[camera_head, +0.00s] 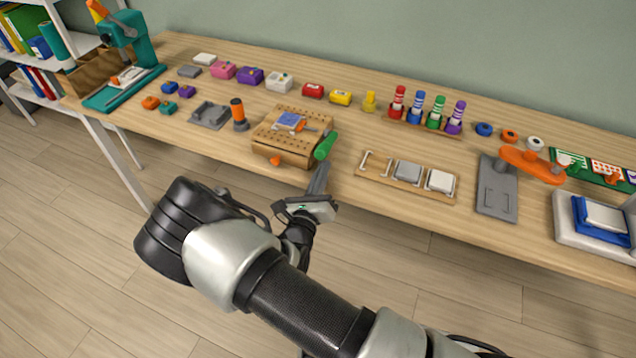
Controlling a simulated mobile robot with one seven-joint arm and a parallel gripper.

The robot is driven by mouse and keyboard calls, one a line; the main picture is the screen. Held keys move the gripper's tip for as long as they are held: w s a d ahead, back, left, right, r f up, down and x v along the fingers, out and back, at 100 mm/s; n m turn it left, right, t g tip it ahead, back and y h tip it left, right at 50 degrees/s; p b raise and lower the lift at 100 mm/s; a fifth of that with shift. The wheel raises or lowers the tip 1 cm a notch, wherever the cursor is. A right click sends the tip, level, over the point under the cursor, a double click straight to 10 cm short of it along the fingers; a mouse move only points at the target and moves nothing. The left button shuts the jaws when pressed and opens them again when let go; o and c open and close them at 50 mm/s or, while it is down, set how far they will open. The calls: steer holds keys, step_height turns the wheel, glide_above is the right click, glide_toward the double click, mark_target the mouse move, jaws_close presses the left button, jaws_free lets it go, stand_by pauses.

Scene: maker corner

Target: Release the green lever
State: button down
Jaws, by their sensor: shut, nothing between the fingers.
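The green lever (326,146) is a thick green handle at the right side of a wooden pegboard block (291,154) near the table's front edge. It slants up and to the right. A blue piece (290,121) and an orange clamp part (305,127) lie on top of the block. My gripper (322,167) is shut and empty, its fingers pointing up just below the lever's lower end. I cannot tell whether the fingertips touch the lever.
A wooden tray (364,177) with grey and white tiles lies right of the block. An orange knob (275,161) sticks out at the block's front. An upright orange-topped tool (239,113) stands to its left. Marker-like cylinders (416,107) stand behind. Free tabletop lies between block and tray.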

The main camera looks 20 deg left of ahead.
steer(key=shift+w, duration=0.25)
steer(key=shift+r, duration=0.1)
